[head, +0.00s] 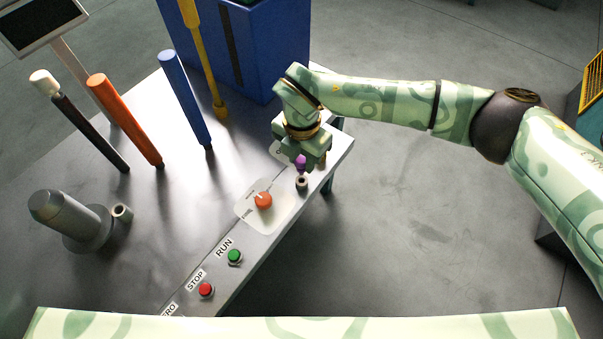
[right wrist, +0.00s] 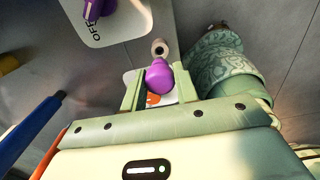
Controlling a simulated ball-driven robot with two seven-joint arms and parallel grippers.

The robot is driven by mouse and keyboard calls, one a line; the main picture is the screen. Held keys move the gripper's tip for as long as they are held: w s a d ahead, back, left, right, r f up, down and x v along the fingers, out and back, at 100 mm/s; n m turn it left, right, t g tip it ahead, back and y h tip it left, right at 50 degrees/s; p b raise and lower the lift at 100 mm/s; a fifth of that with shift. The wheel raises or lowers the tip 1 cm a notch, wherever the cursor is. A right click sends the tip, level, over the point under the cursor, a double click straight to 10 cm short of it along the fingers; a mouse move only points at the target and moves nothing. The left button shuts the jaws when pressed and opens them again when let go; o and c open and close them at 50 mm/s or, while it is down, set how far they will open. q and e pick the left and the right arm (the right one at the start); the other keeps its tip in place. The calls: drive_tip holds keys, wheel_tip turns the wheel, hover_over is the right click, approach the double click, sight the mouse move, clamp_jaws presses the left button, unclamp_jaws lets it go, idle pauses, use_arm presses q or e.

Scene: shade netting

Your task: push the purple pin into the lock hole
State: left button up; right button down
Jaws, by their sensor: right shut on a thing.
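The purple pin (head: 301,163) is held between the fingers of my right gripper (head: 305,157), which is shut on it. In the right wrist view the rounded purple pin (right wrist: 159,76) sits between the two green fingers (right wrist: 159,90). The lock hole (head: 301,185) is a short grey ring near the table's right edge, just below the pin in the head view. In the right wrist view the hole (right wrist: 160,47) shows just beyond the pin. The pin appears outside the hole; the exact gap is hard to tell. My left gripper is not in view.
An orange knob (head: 263,200) on a pale plate is beside the hole. Green (head: 235,256) and red (head: 206,289) buttons line the table edge. Several upright rods and a blue cabinet (head: 262,45) stand farther back. A purple part (right wrist: 96,10) sits on an OFF plate.

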sight(302, 158)
drive_tip(key=shift+r+p, duration=1.7)
drive_tip(key=shift+r, duration=0.4)
drive_tip(key=shift+f, duration=0.1)
